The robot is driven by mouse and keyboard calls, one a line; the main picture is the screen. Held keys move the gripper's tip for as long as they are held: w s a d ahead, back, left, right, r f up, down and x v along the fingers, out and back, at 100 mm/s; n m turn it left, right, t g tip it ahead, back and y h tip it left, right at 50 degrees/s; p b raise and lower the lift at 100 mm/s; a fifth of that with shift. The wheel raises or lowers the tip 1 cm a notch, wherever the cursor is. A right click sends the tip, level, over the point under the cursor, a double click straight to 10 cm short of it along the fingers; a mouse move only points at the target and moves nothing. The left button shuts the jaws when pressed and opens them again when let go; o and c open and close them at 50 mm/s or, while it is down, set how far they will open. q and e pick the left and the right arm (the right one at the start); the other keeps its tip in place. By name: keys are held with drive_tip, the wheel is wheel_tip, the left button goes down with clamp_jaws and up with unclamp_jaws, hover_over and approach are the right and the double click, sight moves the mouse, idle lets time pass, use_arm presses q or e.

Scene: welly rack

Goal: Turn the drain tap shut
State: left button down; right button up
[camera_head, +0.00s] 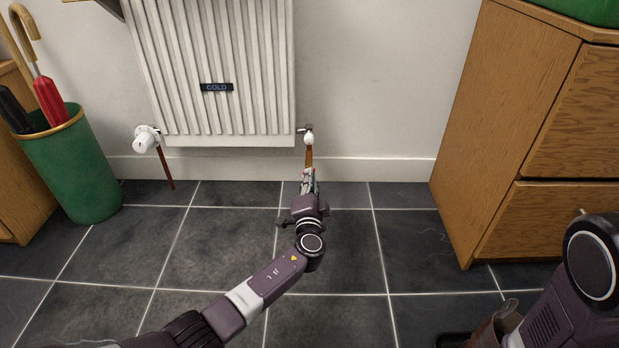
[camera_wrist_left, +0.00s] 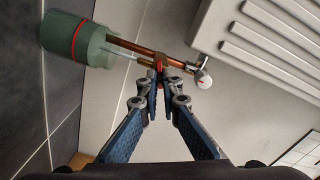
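The drain tap sits low on the copper pipe (camera_wrist_left: 135,47) below the radiator's right valve. In the left wrist view its small red lever (camera_wrist_left: 158,67) shows at my left gripper's fingertips. My left gripper (camera_wrist_left: 160,82) has its blue fingers drawn close together, with the lever between their tips. In the head view my left gripper (camera_head: 308,178) is in front of the lower pipe (camera_head: 309,157) and hides the tap. A thin pale spout runs beside the pipe toward a green container with a red band (camera_wrist_left: 82,42). My right gripper is out of view.
The white radiator (camera_head: 215,70) bears a COLD label (camera_head: 216,87), with a white valve (camera_head: 147,140) at its left. A green umbrella bin (camera_head: 75,170) stands left, a wooden cabinet (camera_head: 500,110) right. A brown boot (camera_head: 492,331) shows bottom right. Tiled floor between is largely clear.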

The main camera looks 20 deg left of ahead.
use_arm(q)
drive_tip(key=m, duration=0.4)
drive_tip(key=shift+d+f+m, duration=0.1)
drive_tip(key=shift+m, duration=0.3)
idle(0.4)
drive_tip(key=c, duration=2.2)
unclamp_jaws()
drive_tip(key=shift+o, duration=0.2)
